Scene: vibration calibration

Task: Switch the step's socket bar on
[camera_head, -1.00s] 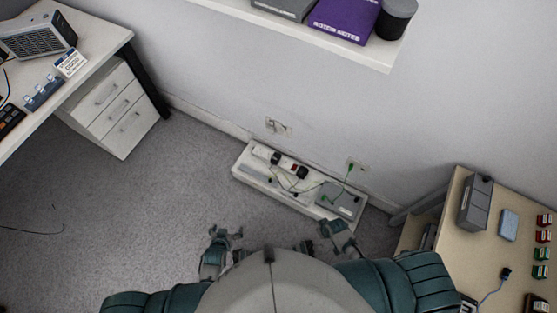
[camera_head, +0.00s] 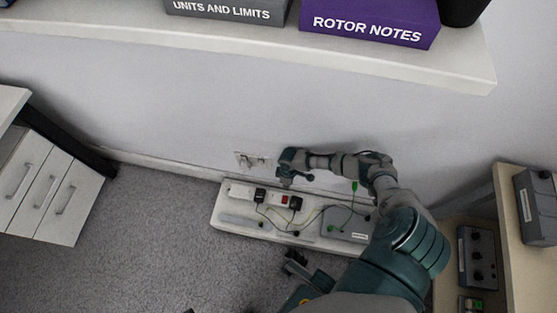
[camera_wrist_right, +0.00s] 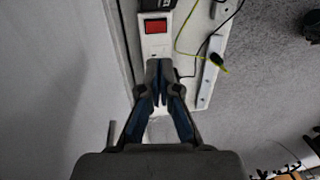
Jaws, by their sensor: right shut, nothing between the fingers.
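The white socket bar (camera_head: 241,190) lies on the pale step (camera_head: 231,226) against the wall. Its red switch (camera_head: 284,199) sits between black plugs in the head view. In the right wrist view the red switch (camera_wrist_right: 156,27) shows just beyond my fingertips; I cannot tell whether it is on. My right gripper (camera_head: 286,181) is shut and empty, near the wall above the bar. In the right wrist view its closed fingertips (camera_wrist_right: 160,70) overlap the bar's white body; contact cannot be told. My left gripper (camera_head: 295,262) is in front of the step, its jaws unclear.
A grey box (camera_head: 345,222) with a green cable stands on the step's right part. A wall socket (camera_head: 252,160) is close behind. A shelf (camera_head: 400,68) with binders overhangs above. Drawers (camera_head: 45,192) stand left, a desk right.

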